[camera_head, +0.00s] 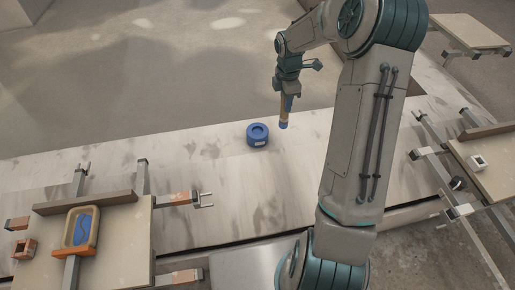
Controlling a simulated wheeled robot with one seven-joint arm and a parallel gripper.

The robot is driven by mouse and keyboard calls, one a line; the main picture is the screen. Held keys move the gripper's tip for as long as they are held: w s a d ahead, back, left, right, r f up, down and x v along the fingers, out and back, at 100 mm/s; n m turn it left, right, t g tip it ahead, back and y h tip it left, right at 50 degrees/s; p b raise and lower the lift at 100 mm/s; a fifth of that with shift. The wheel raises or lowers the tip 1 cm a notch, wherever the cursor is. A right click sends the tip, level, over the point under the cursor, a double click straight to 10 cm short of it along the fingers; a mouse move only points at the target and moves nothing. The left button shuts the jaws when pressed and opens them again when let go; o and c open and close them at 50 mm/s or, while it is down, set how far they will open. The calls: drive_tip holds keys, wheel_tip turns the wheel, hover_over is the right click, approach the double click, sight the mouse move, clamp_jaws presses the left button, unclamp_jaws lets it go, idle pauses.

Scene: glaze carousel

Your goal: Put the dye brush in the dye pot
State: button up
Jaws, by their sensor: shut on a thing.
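The dye brush (285,112) has a tan handle and a blue lower end. My gripper (288,94) is shut on its upper part and holds it roughly upright, blue end down. The likely dye pot, a small round blue pot (257,135) with a dark opening and a pale label, stands on the pale worktop to the left of the brush. The brush's blue end is apart from the pot in the picture. Its exact height above the worktop is hard to tell.
Another board (497,174) at the right bears a small white block (478,162). The worktop around the blue pot is clear.

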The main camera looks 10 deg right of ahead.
drive_tip(key=f+n+b, duration=0.2)
drive_tip(key=w+d+f, duration=0.1)
drive_tip(key=shift+n+b, duration=0.4)
drive_tip(key=w+a+f+n+b, duration=0.2)
drive_tip(key=w+a+f+b, duration=0.4)
drive_tip(key=f, duration=0.5)
drive_tip(key=shift+w+a+f, duration=0.25)
drive_tip(key=shift+w+a, duration=0.4)
drive_tip(key=shift+a, duration=0.7)
drive_tip(key=shift+f, duration=0.15)
drive_tip(key=o, duration=0.9)
